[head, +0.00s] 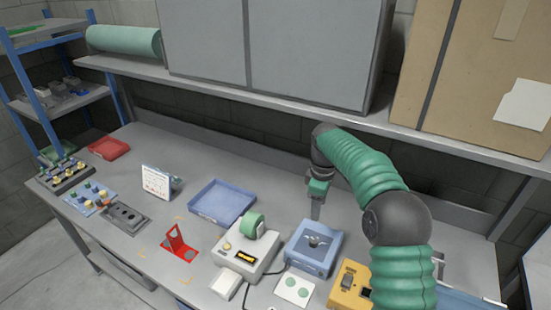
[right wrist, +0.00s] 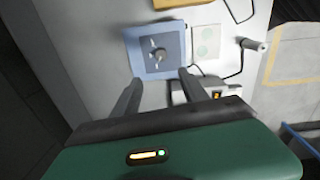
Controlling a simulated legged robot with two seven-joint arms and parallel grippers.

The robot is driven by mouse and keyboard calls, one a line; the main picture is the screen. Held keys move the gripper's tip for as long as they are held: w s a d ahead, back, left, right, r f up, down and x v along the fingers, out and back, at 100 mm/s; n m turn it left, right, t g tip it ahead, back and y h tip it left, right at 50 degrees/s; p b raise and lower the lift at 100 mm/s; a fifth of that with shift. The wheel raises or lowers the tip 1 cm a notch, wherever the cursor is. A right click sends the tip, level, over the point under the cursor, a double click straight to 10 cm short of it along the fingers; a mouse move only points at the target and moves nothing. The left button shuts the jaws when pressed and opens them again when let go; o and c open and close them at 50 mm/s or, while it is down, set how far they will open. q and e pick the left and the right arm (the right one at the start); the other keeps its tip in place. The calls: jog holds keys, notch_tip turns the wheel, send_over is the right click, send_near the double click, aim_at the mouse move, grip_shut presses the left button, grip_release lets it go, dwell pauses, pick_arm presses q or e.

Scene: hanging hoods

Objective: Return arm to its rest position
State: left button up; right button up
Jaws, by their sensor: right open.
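My right arm, in green sleeves, comes in from the right of the head view and reaches over the back of the workbench (head: 290,205). The blue fixture (right wrist: 157,50) lies just beyond the fingertips there. My left gripper is not in view.
A grey cabinet (head: 270,45) and a cardboard box (head: 480,75) sit on the shelf above. A blue tray (head: 222,202), white device (head: 243,256), red stand (head: 178,245) and yellow box (head: 350,287) crowd the bench. Some bench is bare behind the tray.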

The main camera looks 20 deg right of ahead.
jog(key=s+a+f+m+t, duration=0.1)
jog(key=s+a+f+m, duration=0.3)
jog(key=s+a, duration=0.6)
jog(key=s+a+f+m, duration=0.2)
jog(key=s+a, duration=0.1)
jog(key=s, duration=0.3)
jog(key=s+a+f+m+t, duration=0.1)
jog(key=s+a+f+m, duration=0.1)
jog(key=s, duration=0.5)
jog(key=shift+s+a+m, duration=0.3)
jog(key=shift+a+m, duration=0.1)
jog(key=shift+m, duration=0.1)
jog(key=shift+s+a, duration=0.1)
jog(key=shift+a, duration=0.15)
